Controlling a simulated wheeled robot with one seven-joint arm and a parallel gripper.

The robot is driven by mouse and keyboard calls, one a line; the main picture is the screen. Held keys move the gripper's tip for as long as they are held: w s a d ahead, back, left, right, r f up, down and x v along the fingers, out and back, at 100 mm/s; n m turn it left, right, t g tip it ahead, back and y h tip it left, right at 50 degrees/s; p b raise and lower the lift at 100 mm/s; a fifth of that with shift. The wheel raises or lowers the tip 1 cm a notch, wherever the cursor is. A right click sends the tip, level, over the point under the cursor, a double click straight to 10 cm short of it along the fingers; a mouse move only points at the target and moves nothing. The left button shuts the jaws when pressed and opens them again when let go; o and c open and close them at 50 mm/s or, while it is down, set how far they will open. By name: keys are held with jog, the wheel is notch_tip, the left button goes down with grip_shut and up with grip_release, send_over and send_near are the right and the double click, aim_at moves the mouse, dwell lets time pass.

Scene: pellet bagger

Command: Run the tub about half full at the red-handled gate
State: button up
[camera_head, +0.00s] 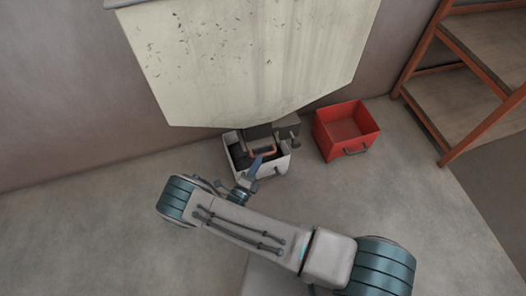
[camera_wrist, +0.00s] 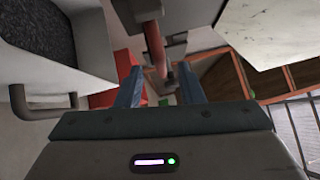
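The white tub (camera_head: 271,168) stands on the floor under the pale hopper's outlet. It also shows at the left of the wrist view (camera_wrist: 68,78), with a grey handle and dark grainy material inside; I cannot tell the level. The gate's red handle (camera_head: 263,153) is a bar in front of the dark outlet. In the wrist view the red handle (camera_wrist: 155,47) runs between my two blue fingers. My gripper (camera_wrist: 159,70) is open, its fingers apart on either side of the bar in the picture. I cannot tell whether they touch it. In the head view my gripper (camera_head: 258,163) is over the tub's front.
The large pale hopper (camera_head: 250,55) hangs above against the wall. A red tub (camera_head: 344,146), seemingly empty, stands on the floor to the right. An orange-framed shelf (camera_head: 440,125) stands farther right. The floor to the left is clear.

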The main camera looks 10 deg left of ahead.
jog(key=v, duration=0.6)
jog(key=shift+s+p, duration=0.35)
jog(key=shift+a, duration=0.1)
